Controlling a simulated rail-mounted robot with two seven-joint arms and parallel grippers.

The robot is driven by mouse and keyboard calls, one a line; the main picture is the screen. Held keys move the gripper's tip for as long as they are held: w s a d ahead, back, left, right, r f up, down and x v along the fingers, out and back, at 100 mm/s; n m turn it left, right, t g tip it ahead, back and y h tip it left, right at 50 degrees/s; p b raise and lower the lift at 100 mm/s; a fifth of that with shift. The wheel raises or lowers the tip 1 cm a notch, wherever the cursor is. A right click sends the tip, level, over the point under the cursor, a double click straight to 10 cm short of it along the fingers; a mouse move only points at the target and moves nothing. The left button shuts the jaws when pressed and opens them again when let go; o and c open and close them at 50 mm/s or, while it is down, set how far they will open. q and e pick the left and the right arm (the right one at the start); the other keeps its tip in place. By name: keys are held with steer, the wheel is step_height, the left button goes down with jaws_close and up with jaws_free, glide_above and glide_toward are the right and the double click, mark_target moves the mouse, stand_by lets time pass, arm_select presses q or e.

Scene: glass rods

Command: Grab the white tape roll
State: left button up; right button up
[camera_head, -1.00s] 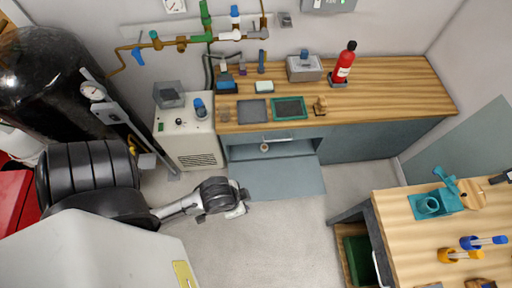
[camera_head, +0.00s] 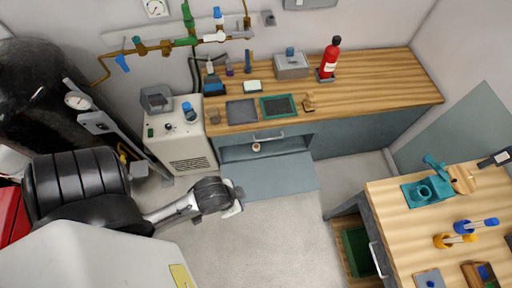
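A small white ring with a dark centre, which looks like the white tape roll (camera_head: 256,147), is in the opened compartment under the wooden counter. It is small in the view, and I cannot tell whether it rests on the floor of the compartment or stands upright. My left gripper (camera_head: 235,207) is over the floor, in front of and slightly left of the opened compartment, apart from the roll. Its fingers are too small and partly hidden to tell whether they are open. My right gripper is not in view.
A lowered grey door panel (camera_head: 268,177) lies in front of the compartment. A beige machine (camera_head: 182,150) stands left of the counter. A wooden table (camera_head: 395,205) at the right holds a teal vise-like tool (camera_head: 424,192). The floor (camera_head: 270,235) between is clear.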

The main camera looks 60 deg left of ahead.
arm_select(q)
steer(key=shift+d, duration=0.1)
steer(key=shift+o, duration=1.2)
steer(key=shift+d, duration=0.1)
steer(key=o, duration=0.7)
